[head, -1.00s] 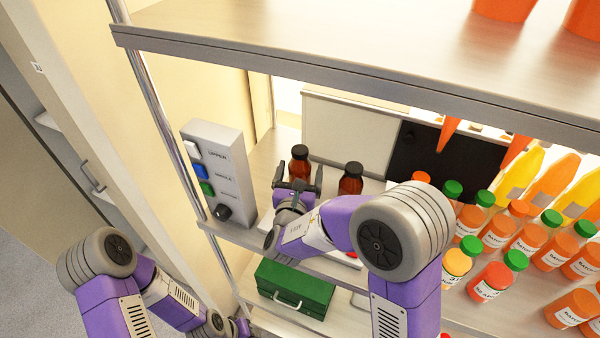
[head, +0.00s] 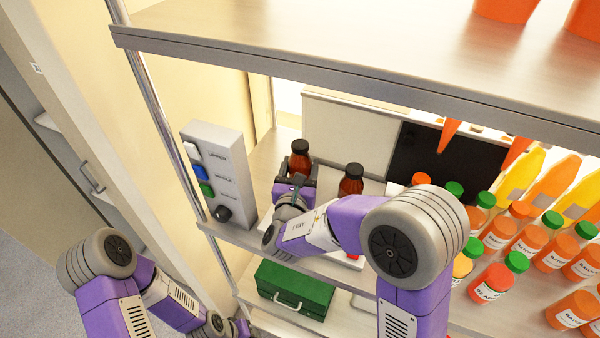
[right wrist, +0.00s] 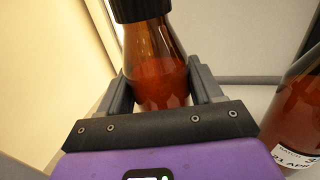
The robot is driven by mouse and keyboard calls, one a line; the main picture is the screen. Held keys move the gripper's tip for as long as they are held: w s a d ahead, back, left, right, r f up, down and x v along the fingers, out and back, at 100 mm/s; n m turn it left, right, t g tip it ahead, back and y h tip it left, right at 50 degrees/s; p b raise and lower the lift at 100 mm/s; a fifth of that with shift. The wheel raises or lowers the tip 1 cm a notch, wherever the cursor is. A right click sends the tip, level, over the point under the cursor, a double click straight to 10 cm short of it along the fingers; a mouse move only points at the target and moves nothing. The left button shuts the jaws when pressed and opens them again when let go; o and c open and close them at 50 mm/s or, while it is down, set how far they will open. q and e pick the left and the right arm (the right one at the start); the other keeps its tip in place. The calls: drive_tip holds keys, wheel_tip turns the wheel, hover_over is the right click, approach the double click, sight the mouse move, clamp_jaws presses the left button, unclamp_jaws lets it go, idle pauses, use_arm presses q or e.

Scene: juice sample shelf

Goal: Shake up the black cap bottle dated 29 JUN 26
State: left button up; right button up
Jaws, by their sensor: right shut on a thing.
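A dark amber bottle with a black cap (head: 300,157) stands at the back left of the shelf. My right gripper (head: 296,183) is shut on it; in the right wrist view the fingers (right wrist: 160,88) press on both sides of this bottle (right wrist: 158,55), and no label shows on its visible side. A second black cap bottle (head: 351,181) stands to the right. In the right wrist view that second bottle (right wrist: 296,115) has a white label with "21 APR" partly readable. My left arm (head: 130,290) is at the lower left; its gripper does not clearly show.
A grey switch box (head: 222,165) stands left of my right gripper. Orange, red and yellow bottles (head: 490,280) with green or orange caps crowd the right. A green case (head: 295,288) sits on the level below. The upper shelf edge (head: 330,75) hangs over the bottles.

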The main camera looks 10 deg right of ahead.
sight(300, 145)
wheel_tip(300, 145, up, 8)
drive_tip(key=shift+f, duration=0.1)
drive_tip(key=shift+r+p, duration=1.5)
drive_tip(key=shift+r, duration=0.75)
drive_tip(key=shift+f, duration=0.15)
